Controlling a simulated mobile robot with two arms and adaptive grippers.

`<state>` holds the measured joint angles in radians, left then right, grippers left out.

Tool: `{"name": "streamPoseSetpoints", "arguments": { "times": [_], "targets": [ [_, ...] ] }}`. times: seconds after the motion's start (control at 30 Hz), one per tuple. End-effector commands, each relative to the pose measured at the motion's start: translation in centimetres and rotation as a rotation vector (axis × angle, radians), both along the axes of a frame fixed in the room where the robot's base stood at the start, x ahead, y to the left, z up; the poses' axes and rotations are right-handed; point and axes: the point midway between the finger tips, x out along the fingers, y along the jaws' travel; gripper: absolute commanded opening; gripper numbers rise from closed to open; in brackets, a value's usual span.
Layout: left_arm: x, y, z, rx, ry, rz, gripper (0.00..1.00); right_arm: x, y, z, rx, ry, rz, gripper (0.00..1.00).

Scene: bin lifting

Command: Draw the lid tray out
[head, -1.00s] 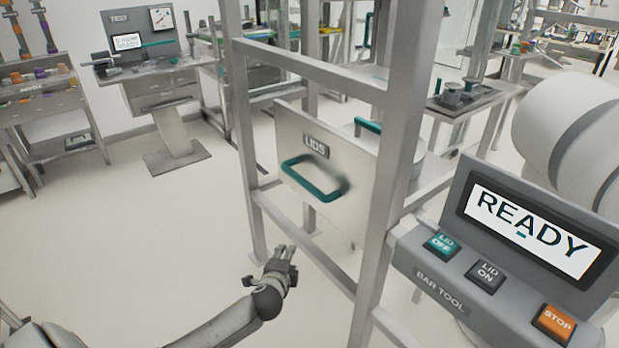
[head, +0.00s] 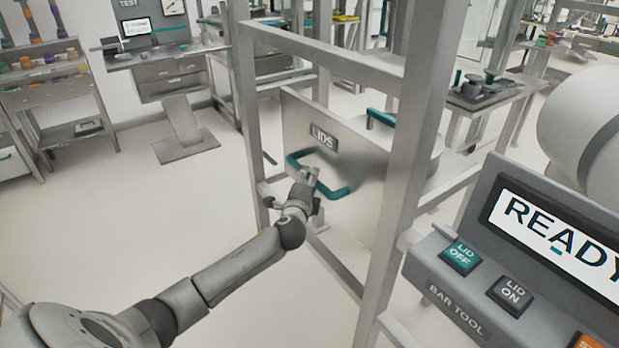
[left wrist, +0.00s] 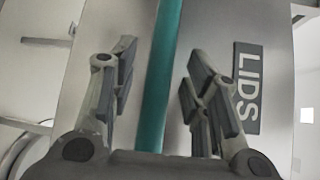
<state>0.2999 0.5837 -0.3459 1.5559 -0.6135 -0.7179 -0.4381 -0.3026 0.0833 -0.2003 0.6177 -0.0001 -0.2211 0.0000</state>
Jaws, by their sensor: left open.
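The lid tray front (head: 352,165) is a grey panel marked LIDS, set in a metal frame. Its teal handle (head: 342,193) is a U-shaped bar on the panel's face. My left gripper (head: 308,176) is at the handle, overlapping it in the head view. In the left wrist view the teal handle bar (left wrist: 163,75) runs between the two open fingers of my left gripper (left wrist: 160,85), with gaps on both sides. The LIDS label (left wrist: 247,88) lies beyond the right finger. My right gripper is not in view.
A metal frame post (head: 405,150) stands right of the tray. A control panel (head: 480,270) with a READY screen and LID OFF, LID ON buttons is at the lower right. A shelf rack (head: 50,100) stands at the left. Floor left of the frame is clear.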

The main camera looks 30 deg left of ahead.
Motion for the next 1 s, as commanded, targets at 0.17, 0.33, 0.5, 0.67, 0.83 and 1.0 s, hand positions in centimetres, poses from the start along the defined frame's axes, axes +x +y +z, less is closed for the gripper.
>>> {"name": "streamPoseSetpoints", "arguments": {
  "times": [0.17,0.33,0.5,0.67,0.83,1.0],
  "targets": [
    [1.7,0.7,-0.3,0.000,-0.001,0.000,0.43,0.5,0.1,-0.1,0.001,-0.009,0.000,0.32],
    [2.5,1.0,-0.4,0.001,0.000,0.000,0.43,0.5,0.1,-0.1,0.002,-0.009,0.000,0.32],
    [2.6,1.1,-0.4,0.001,0.000,-0.001,0.43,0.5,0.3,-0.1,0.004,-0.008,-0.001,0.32],
    [2.6,1.1,-0.4,0.000,0.000,-0.001,0.42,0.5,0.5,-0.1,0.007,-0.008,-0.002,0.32],
    [2.6,1.1,-0.4,0.000,0.000,-0.001,0.20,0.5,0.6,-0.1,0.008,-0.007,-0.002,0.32],
    [2.6,1.1,-0.4,0.000,0.000,-0.001,0.00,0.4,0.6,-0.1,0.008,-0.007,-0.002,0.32]
  ]
}}
